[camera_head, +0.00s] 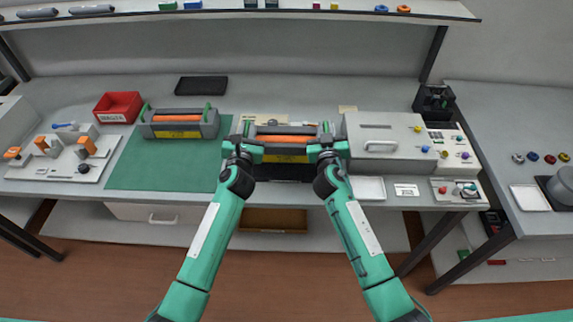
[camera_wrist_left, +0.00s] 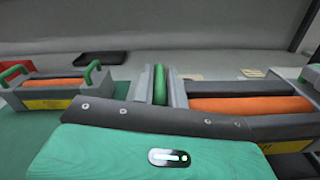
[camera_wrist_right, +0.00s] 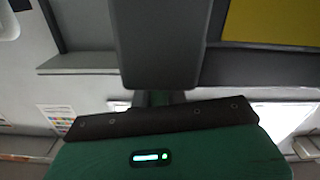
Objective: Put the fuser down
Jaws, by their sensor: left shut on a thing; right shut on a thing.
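A fuser (camera_head: 285,142), a grey unit with an orange roller and a yellow label, is between my two grippers in the head view; its orange roller also shows in the left wrist view (camera_wrist_left: 250,105). My left gripper (camera_head: 243,148) is shut on its left end, by a green handle. My right gripper (camera_head: 327,148) is shut on its right end; the right wrist view shows a dark grey part of it close up (camera_wrist_right: 160,45). Whether its underside touches anything is hidden. A second, similar fuser (camera_head: 178,124) with green handles sits on the green mat (camera_head: 150,172) to the left.
A grey printer-like machine (camera_head: 388,145) with coloured knobs stands close on the right. A red bin (camera_head: 118,107), a tool board (camera_head: 60,160) and a black tray (camera_head: 201,86) are on the bench. The front of the mat is clear.

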